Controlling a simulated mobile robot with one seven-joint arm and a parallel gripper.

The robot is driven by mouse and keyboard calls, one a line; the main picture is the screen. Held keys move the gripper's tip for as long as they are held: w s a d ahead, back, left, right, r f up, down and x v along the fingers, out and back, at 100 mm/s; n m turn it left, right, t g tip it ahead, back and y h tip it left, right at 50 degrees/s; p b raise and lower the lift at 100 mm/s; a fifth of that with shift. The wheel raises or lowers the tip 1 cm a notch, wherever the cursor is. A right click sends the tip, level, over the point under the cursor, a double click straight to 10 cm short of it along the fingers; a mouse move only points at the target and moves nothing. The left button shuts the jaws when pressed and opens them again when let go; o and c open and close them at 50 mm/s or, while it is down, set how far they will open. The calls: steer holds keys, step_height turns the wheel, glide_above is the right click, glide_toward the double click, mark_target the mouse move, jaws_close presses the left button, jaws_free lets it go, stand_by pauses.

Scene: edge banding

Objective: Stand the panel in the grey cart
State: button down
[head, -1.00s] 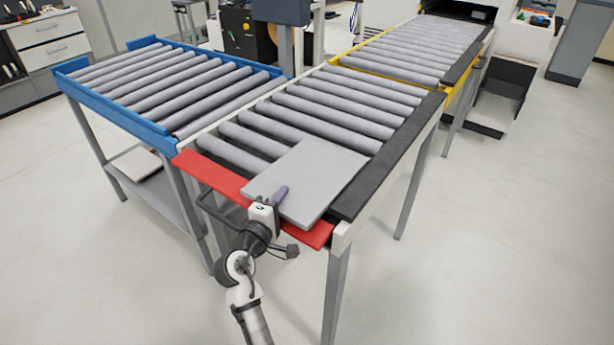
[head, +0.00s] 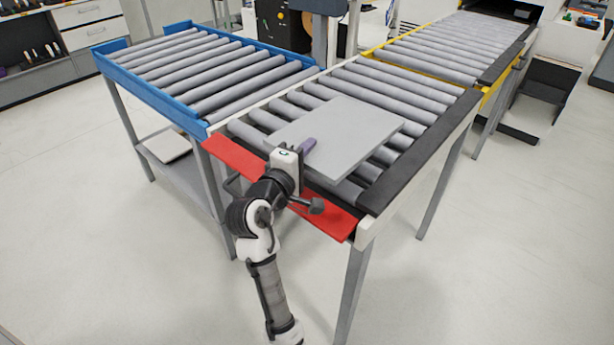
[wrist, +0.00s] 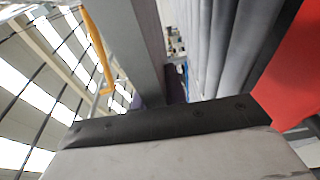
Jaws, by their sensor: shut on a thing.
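The panel (head: 345,135) is a flat light-grey board. In the head view it appears roughly level, just above the near end of the roller conveyor. My gripper (head: 304,152) is shut on its near edge, with a purple finger pad showing on the top face. In the wrist view my gripper (wrist: 174,88) shows its purple pad beside the panel (wrist: 132,45), which is seen as a grey band. The panel's underside is hidden, and I cannot tell its exact height over the rollers. I cannot make out the grey cart in either view.
The roller conveyor (head: 419,103) has a black side rail and a red end strip (head: 325,213). A blue-framed roller table (head: 165,100) adjoins it on the left. A yellow-framed conveyor (head: 440,68) continues behind. The floor to the right and front is open.

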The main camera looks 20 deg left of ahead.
step_height(320, 180, up, 8)
steer(key=shift+r, duration=0.1)
steer(key=s+a+r+p, duration=0.1)
steer(key=s+r+p, duration=0.6)
steer(key=s+r, duration=0.4)
steer(key=shift+s+a, duration=0.2)
steer(key=shift+s, duration=0.25)
stand_by(0.3)
steer(key=shift+r+g+y, duration=0.35)
steer(key=shift+r+g, duration=0.65)
steer(key=shift+g, duration=1.75)
steer(key=shift+r+g+y, duration=0.3)
steer(key=shift+r+g, duration=0.65)
steer(key=shift+g, duration=1.75)
steer(key=shift+r+g+y, duration=0.35)
steer(key=shift+r+g, duration=0.65)
steer(key=shift+g, duration=1.75)
